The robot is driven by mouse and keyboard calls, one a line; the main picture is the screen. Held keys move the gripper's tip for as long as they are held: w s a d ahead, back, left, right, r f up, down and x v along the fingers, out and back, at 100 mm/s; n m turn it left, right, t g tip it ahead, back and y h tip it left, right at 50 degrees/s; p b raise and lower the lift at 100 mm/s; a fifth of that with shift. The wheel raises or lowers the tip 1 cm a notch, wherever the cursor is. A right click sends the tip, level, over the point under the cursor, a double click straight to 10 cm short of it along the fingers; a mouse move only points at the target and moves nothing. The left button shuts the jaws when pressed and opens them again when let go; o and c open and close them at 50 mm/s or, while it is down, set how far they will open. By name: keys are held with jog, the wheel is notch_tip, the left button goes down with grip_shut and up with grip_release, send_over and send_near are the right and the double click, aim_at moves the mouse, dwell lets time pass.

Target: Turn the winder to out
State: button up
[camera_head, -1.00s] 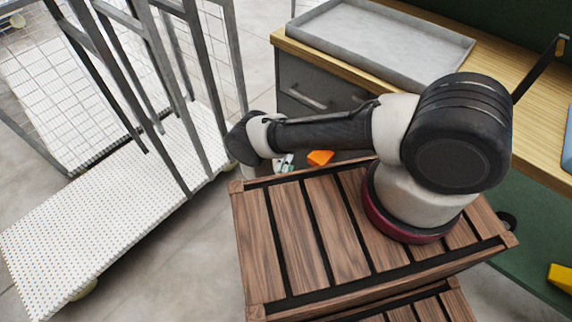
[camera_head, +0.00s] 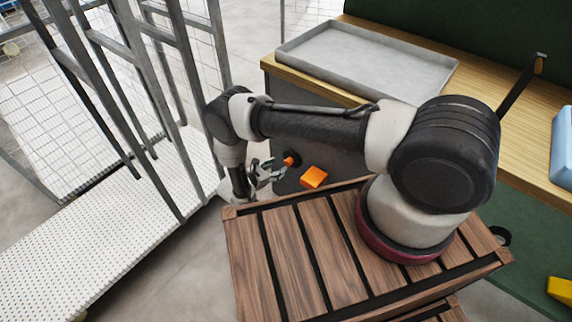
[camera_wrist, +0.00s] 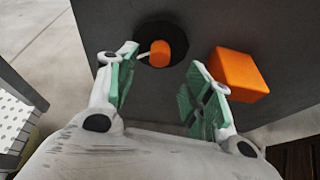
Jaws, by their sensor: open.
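The winder shows as a round black disc with an orange knob (camera_wrist: 160,53) on a short pale crank, set on the dark grey side of the cabinet. The knob (camera_head: 289,161) also shows in the head view, just right of my gripper (camera_head: 268,174). In the wrist view my gripper (camera_wrist: 162,80) is open and empty, with green-padded fingers. The knob lies between and beyond the fingertips, apparently untouched. An orange block (camera_wrist: 238,74) sticks out of the same dark face, right of the disc and past the right finger. No marking for out is visible.
A grey tray (camera_head: 365,57) lies on the wooden bench top (camera_head: 530,150) above the cabinet. A metal-framed rack with a white dotted deck (camera_head: 90,245) stands at the left, close to my arm. Bare floor shows between rack and cabinet.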

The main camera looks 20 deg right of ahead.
aim_at(287, 163)
jog(key=shift+n, duration=0.9)
jog(key=x, duration=0.7)
jog(key=shift+w+d+f, duration=0.15)
jog(key=shift+d+f, duration=0.1)
jog(key=shift+f, duration=0.05)
jog(key=c, duration=1)
